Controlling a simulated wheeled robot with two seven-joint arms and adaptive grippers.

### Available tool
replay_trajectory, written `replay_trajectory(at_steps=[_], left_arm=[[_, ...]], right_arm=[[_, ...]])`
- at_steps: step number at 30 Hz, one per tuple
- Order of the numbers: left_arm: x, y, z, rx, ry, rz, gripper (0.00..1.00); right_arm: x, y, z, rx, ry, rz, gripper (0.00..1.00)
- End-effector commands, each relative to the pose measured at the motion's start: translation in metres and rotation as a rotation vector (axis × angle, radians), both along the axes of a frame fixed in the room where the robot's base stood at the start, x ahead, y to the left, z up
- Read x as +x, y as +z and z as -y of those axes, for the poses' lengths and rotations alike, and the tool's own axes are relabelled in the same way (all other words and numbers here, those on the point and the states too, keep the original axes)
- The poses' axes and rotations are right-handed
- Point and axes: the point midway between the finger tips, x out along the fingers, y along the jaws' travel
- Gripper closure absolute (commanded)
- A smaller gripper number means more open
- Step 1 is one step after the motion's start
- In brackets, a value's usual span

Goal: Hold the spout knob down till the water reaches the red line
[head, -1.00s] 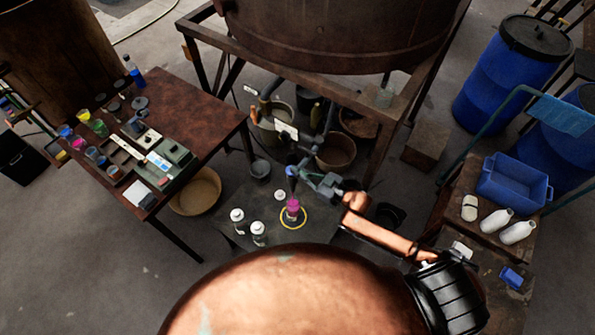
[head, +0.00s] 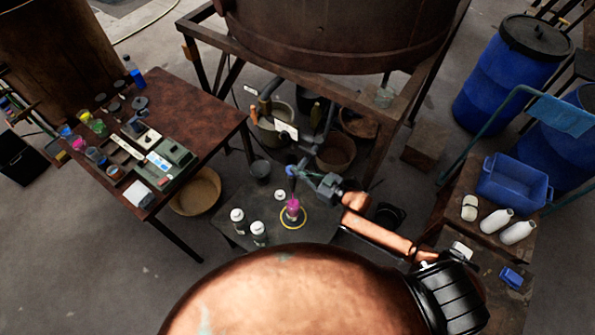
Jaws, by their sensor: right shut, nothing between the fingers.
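A spout with a blue knob (head: 291,171) stands under the large vat, above a small dark table (head: 262,199). A small vessel with pink contents (head: 292,207) stands upright below the spout, inside a yellow ring (head: 304,224) on that table. My right gripper (head: 303,168) is shut and empty, close beside the blue knob at its right. I cannot tell whether it touches or presses the knob. The red line and any water stream are too small to make out. My left gripper is not in view.
White bottles (head: 238,215) stand left of the vessel. The vat (head: 335,35) on its rusty frame (head: 215,42) hangs over the back. A brown table (head: 180,95) with cups stands left. A blue bin (head: 513,183) and white bottles (head: 495,221) are at right.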

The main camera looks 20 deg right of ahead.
Motion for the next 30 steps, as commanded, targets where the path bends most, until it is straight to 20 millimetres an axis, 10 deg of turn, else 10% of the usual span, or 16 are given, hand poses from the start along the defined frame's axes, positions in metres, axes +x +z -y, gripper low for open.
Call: replay_trajectory(at_steps=[5,16,30], left_arm=[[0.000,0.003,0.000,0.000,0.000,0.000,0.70],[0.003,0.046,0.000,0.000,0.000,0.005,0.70],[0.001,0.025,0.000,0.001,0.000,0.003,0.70]], right_arm=[[-0.006,-0.014,0.003,-0.015,-0.005,-0.033,1.00],[-0.009,0.044,0.001,-0.005,0.004,-0.007,1.00],[-0.077,0.052,0.055,-0.002,0.003,0.000,1.00]])
